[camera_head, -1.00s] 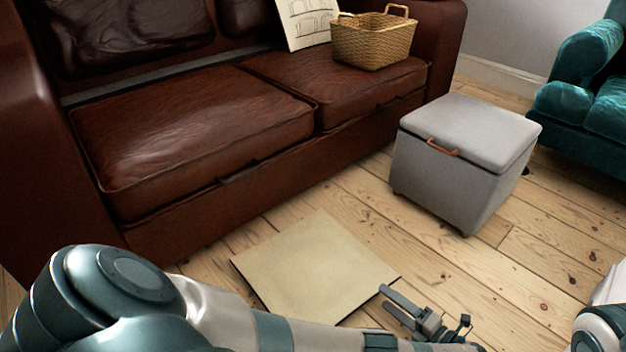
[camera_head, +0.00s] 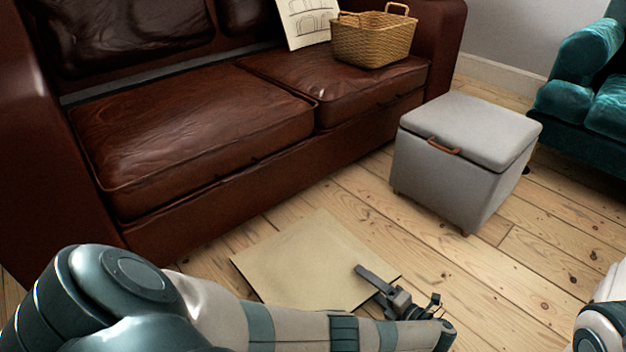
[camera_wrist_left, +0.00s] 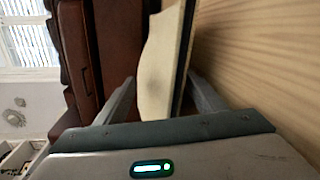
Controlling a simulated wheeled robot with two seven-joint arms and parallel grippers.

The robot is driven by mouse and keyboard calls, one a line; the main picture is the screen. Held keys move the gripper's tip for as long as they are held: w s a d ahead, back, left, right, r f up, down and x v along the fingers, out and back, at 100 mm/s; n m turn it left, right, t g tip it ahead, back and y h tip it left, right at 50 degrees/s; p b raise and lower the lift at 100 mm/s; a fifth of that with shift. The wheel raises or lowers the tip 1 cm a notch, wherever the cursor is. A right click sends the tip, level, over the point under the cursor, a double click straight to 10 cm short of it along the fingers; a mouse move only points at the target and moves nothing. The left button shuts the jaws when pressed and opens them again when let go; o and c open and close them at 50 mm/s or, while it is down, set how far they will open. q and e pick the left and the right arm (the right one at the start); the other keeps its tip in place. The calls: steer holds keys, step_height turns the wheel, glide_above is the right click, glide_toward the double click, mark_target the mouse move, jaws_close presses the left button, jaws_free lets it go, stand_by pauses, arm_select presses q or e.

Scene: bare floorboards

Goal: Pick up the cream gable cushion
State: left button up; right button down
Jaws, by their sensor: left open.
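A flat, plain cream square (camera_head: 305,262), which may be the cream cushion, lies on the floorboards in front of the sofa. My left gripper (camera_head: 368,284) is over its right corner, open. In the left wrist view the cream square (camera_wrist_left: 158,62) stretches between the two open fingers, with a dark edge along one side. I cannot tell whether either finger touches it. My right gripper is out of view.
A brown leather sofa (camera_head: 200,135) stands behind the square, with a wicker basket (camera_head: 372,40) on its seat. A grey storage ottoman (camera_head: 445,185) stands to the right, a teal armchair (camera_head: 580,110) beyond it. Bare floor (camera_head: 520,285) lies between the square and the right edge.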

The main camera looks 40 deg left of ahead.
arm_select(q)
steer(key=a, duration=0.1)
steer(key=a+b, duration=0.1)
steer(key=a, duration=0.2)
steer(key=shift+w+a+f+b, duration=0.2)
steer(key=shift+w+f+b, duration=0.05)
steer(key=shift+b, duration=0.1)
steer(key=shift+a, duration=0.35)
steer(key=shift+r, duration=0.1)
steer(key=c, duration=1.2)
steer(key=shift+r, duration=0.1)
